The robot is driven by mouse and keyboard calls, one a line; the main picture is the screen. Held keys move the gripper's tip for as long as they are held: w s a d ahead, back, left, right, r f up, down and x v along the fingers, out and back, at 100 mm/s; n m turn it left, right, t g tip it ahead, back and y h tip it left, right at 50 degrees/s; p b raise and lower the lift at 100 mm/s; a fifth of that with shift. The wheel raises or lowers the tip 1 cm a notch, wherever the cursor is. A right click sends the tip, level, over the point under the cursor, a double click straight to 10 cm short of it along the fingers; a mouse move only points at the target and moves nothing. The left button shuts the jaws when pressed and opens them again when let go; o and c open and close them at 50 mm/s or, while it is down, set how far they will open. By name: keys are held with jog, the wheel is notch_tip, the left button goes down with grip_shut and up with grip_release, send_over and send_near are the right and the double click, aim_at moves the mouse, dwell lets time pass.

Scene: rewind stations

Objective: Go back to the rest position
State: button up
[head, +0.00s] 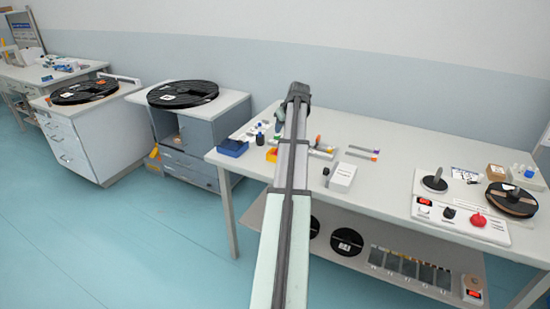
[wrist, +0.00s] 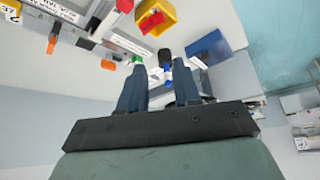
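My arm reaches out over the long white table (head: 395,180) in the head view. My gripper (head: 280,118) is at its far end, above the back left part of the table, partly hidden by my arm. In the wrist view my gripper (wrist: 158,70) shows two dark blue fingers standing apart. I see nothing clearly held between them; small bottles and parts show beyond the fingertips.
Near my gripper are a blue bin (head: 232,147), a yellow bin (head: 272,155) and a white box (head: 342,177). A rewind station with a red knob (head: 478,220) stands at the right. Cabinets bearing black reels (head: 183,93) stand left. The floor is clear.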

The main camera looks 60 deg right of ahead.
dwell(0.3)
